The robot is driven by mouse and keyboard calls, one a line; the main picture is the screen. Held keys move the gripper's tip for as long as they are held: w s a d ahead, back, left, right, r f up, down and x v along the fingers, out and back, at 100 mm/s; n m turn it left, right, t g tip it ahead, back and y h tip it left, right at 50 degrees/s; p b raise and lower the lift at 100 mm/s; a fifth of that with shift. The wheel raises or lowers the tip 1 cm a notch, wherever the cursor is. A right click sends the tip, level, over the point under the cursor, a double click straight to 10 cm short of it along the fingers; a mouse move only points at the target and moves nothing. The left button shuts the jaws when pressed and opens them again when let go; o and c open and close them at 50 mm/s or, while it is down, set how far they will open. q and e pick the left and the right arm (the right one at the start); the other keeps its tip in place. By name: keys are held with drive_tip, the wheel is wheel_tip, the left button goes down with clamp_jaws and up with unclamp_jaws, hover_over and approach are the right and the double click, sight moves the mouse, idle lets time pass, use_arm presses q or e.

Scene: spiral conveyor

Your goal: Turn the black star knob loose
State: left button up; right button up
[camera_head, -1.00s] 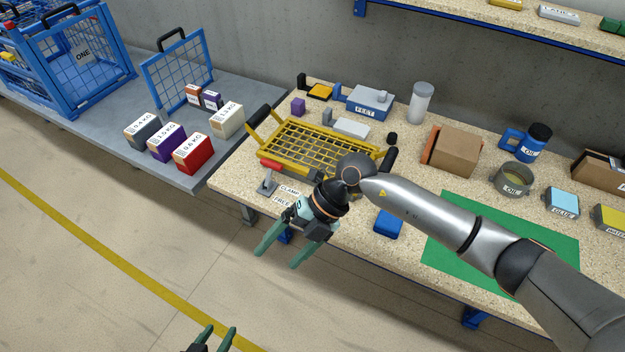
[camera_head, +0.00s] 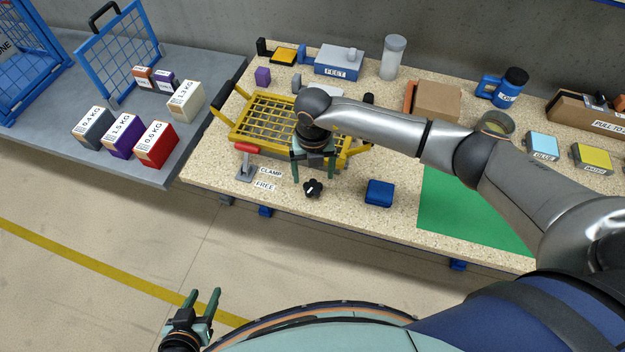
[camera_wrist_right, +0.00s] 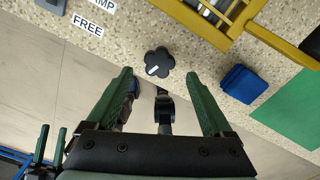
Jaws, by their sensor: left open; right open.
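My left gripper (camera_head: 203,297) is open and empty, low over the floor at the lower left, away from the bench.
A yellow wire basket (camera_head: 268,124) stands behind the knob. A red-handled clamp (camera_head: 246,160) is to its left, a blue box (camera_head: 379,193) to its right. A green mat (camera_head: 460,215) lies further right. The labels CLAMP and FREE lie beside the clamp.

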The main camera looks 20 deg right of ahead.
sight(313, 186)
drive_tip(key=shift+f, duration=2.4)
clamp_jaws()
